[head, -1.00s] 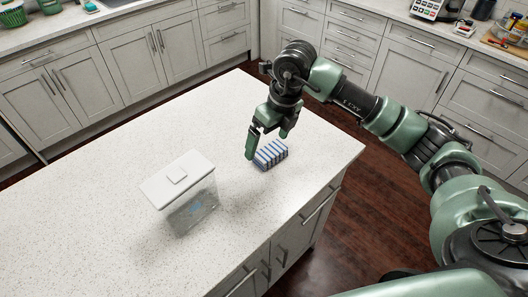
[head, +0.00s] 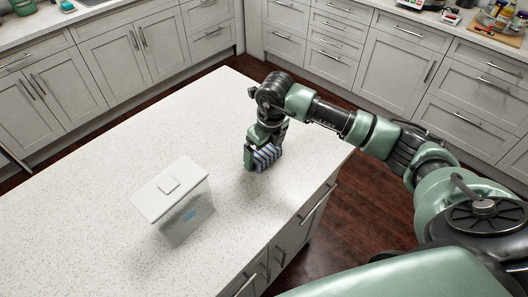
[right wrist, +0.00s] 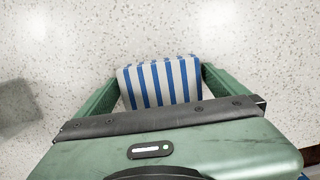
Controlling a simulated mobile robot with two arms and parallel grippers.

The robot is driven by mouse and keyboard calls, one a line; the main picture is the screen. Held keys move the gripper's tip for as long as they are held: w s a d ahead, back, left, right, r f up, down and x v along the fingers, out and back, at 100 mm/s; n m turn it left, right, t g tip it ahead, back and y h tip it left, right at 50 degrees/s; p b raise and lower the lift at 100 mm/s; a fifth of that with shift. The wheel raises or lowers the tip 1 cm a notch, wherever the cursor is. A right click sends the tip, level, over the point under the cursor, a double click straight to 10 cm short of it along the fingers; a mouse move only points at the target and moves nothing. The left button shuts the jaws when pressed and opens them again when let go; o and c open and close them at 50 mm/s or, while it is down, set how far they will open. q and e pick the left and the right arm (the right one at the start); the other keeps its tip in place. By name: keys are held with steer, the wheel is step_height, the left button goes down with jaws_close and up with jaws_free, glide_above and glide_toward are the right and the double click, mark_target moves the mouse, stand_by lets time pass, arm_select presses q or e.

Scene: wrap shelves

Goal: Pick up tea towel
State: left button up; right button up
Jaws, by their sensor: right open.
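The tea towel (head: 265,158) is a folded block with blue and white stripes. It sits on the white speckled island top, near its right edge. My right gripper (head: 262,158) is down at the towel, with its fingers on either side of it. In the right wrist view the striped towel (right wrist: 160,82) lies between the two green fingers (right wrist: 156,95), which are spread apart. The gripper partly hides the towel in the head view. My left gripper is not in view.
A clear container with a white lid (head: 170,186) stands on the island top (head: 110,180), left of the towel. The rest of the top is bare. Cabinets and counters with several items line the walls, across a dark wood floor (head: 370,205).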

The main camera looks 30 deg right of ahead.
mark_target(264, 151)
steer(key=shift+c, duration=0.9)
steer(key=c, duration=0.9)
steer(key=shift+c, duration=0.2)
steer(key=shift+r, duration=0.55)
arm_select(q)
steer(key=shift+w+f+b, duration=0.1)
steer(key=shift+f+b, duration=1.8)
arm_select(e)
step_height(264, 151, up, 19)
